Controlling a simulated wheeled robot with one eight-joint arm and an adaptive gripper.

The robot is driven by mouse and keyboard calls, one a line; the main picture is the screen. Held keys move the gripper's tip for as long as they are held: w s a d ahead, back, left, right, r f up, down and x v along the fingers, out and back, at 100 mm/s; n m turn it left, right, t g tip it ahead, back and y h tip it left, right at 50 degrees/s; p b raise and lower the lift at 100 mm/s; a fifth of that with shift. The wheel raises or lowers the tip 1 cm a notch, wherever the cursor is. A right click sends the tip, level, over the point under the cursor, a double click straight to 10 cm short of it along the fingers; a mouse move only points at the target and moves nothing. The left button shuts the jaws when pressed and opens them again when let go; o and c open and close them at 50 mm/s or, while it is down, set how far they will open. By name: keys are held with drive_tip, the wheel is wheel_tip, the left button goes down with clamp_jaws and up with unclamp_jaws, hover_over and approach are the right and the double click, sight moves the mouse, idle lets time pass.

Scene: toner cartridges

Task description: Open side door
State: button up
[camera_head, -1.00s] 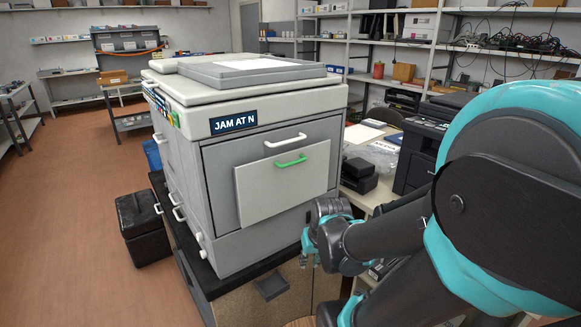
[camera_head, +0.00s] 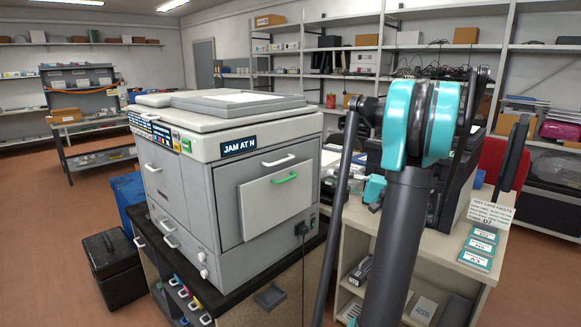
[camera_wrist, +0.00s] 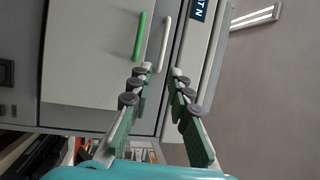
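The grey and white copier (camera_head: 226,215) carries a "JAM AT N" label. Its raised side panel door (camera_head: 262,216) looks closed and bears a green handle (camera_head: 285,178). A white handle (camera_head: 278,160) sits just above the panel. In the wrist view the green handle (camera_wrist: 139,36) and white handle (camera_wrist: 164,44) appear sideways beyond the fingertips. My gripper (camera_wrist: 162,70) is open and empty, its fingers pointing at the copier front. The white handle's near end lines up between the fingertips; I cannot tell the depth gap. The gripper itself is not clearly visible in the head view.
A black power cord (camera_head: 302,250) hangs from the copier's lower right. A desk with cards (camera_head: 478,250) and a dark printer stands to the right. A black bin (camera_head: 112,262) is at left. Open floor (camera_head: 50,250) lies further left.

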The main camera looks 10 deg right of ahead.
approach(284, 161)
drive_tip(key=x, duration=0.9)
drive_tip(key=shift+d, duration=0.1)
clamp_jaws()
idle(0.3)
